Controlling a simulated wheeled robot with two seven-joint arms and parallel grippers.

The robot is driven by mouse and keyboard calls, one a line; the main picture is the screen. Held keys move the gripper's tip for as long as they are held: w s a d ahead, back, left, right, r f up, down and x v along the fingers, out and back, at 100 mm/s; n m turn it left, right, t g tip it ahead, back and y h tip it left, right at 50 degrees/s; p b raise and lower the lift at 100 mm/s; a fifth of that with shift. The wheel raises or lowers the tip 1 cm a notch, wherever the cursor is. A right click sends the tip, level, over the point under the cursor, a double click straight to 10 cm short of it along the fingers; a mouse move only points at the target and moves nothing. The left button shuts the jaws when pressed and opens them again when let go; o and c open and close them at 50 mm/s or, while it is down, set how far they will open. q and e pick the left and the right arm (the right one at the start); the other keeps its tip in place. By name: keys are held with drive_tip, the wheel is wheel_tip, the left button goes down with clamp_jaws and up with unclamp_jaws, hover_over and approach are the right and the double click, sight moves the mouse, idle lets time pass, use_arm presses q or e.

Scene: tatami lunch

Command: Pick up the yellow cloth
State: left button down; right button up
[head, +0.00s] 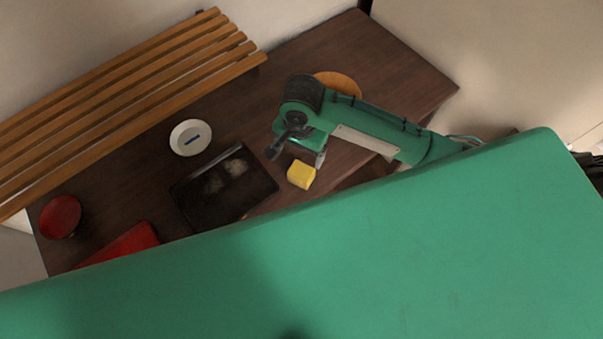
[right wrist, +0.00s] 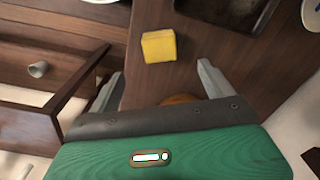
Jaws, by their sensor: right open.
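The yellow cloth (head: 301,174) is a small folded block lying on the dark wooden table, just right of the black tray. It also shows in the right wrist view (right wrist: 159,46), ahead of the fingers and between their lines. My right gripper (head: 297,156) is open and empty, close to the cloth on its far side in the head view. Its two fingers (right wrist: 160,82) stand apart in the right wrist view, and the cloth is not between them. My left gripper is not in view.
A black tray (head: 196,205) lies left of the cloth. A white dish (head: 190,138) with a blue mark, a red bowl (head: 60,216) and a red object (head: 125,243) are further left. A round wooden item (head: 343,85) is behind my right arm. A slatted bench (head: 130,92) runs along the back.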

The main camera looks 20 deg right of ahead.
hover_over(301, 173)
drive_tip(key=shift+m, duration=0.3)
wheel_tip(301, 173, down, 8)
drive_tip(key=shift+s+p, duration=0.15)
drive_tip(key=shift+p, duration=0.25)
drive_tip(key=f, duration=0.2)
drive_tip(key=f+p, duration=0.1)
drive_tip(key=f, duration=0.1)
drive_tip(key=shift+w+f, duration=0.2)
drive_tip(key=shift+f, duration=0.5)
drive_tip(key=c, duration=1.1)
drive_tip(key=shift+c, duration=0.2)
drive_tip(key=shift+r, duration=0.1)
